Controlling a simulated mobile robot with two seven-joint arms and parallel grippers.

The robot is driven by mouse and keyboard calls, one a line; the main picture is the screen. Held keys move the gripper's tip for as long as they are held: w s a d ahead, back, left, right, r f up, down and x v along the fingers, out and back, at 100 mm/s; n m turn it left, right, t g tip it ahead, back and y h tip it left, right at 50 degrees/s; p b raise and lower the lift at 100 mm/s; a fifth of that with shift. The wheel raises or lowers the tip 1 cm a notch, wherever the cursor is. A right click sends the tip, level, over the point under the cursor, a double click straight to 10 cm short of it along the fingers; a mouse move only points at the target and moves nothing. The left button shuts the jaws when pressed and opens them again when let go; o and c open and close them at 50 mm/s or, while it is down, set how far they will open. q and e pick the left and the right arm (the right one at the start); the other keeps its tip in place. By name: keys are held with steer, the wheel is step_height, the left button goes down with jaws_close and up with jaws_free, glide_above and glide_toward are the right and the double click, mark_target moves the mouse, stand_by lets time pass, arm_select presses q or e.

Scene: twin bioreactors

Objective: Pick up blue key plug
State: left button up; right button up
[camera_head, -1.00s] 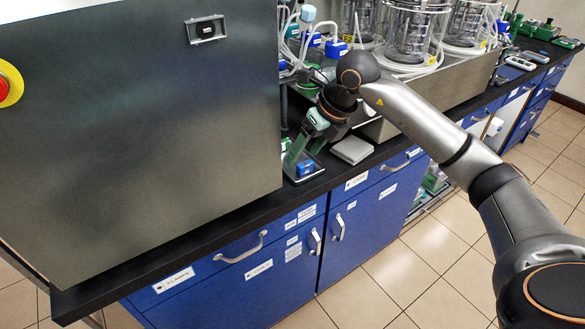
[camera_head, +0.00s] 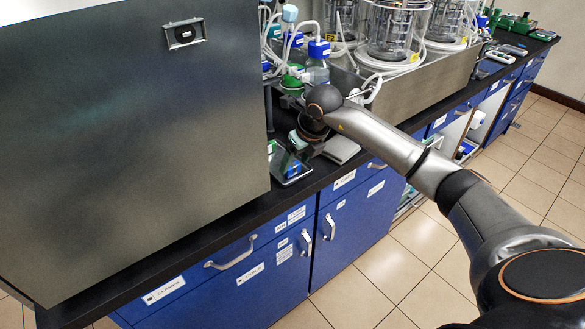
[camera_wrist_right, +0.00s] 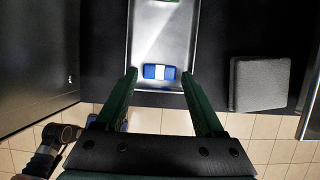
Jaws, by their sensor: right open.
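The blue key plug (camera_wrist_right: 159,72) is a small blue block with a white middle, lying in a shallow metal tray (camera_wrist_right: 146,101). In the head view the plug is small and partly covered by my gripper. My right gripper (camera_wrist_right: 159,75) is open and empty, its green fingers pointing at the plug. In the right wrist view one fingertip appears on each side of the plug, with a gap at both sides. How far the tips are above the tray is unclear. In the head view the right gripper (camera_head: 285,160) is over the tray. My left gripper is not in view.
A large grey metal cabinet (camera_head: 130,130) stands close on the left. A flat grey square block (camera_head: 341,149) lies right of the tray. Bottles with blue caps (camera_head: 319,49) and glass vessels (camera_head: 396,35) stand behind. The black bench's front edge is near.

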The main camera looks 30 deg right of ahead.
steer(key=shift+x, duration=0.9)
steer(key=shift+c, duration=0.2)
jaws_close()
